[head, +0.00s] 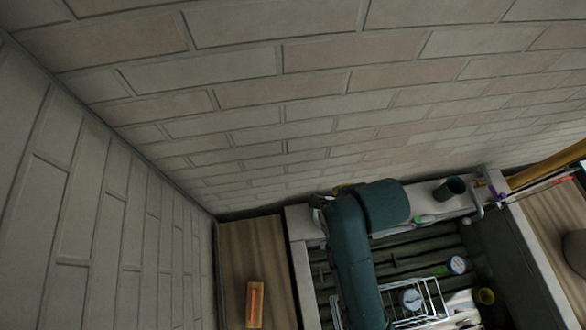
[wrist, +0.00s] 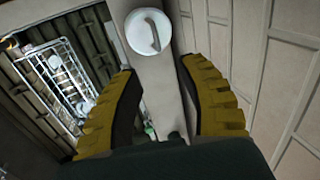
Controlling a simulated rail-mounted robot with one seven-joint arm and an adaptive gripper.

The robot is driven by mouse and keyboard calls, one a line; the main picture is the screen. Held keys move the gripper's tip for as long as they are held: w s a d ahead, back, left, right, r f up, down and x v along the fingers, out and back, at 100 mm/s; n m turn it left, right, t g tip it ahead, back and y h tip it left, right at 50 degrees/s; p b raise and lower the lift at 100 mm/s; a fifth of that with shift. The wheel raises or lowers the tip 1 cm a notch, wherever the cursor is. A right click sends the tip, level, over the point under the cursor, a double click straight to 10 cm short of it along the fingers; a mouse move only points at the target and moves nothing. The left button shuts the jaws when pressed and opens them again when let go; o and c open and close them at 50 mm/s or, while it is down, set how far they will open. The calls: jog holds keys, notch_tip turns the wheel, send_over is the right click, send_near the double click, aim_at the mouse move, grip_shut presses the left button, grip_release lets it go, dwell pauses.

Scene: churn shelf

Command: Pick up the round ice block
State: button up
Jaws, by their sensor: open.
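My gripper (wrist: 162,68) is open in the wrist view, its two yellow ribbed fingers apart and nothing between the pads. A round white piece (wrist: 140,25) with a grey bar across its face lies on a pale ledge beyond the fingertips, roughly in line with the gap. I cannot tell for certain whether it is the round ice block. In the head view my dark green arm hides most of the gripper; only a bit of yellow shows behind it. That round white piece cannot be made out there.
A white wire rack (head: 437,304) stands in the slatted basin, with a round pale item (head: 411,299) in it. A dark cup (head: 449,190) stands on the back ledge. Brick walls rise close behind and left.

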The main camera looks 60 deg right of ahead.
jog(key=x, duration=1.1)
jog(key=shift+f, duration=0.2)
jog(key=shift+s+x, duration=0.2)
jog(key=shift+x, duration=1.1)
jog(key=shift+s+x, duration=0.2)
jog(key=shift+x, duration=1.05)
jog(key=shift+f, duration=0.1)
grip_shut()
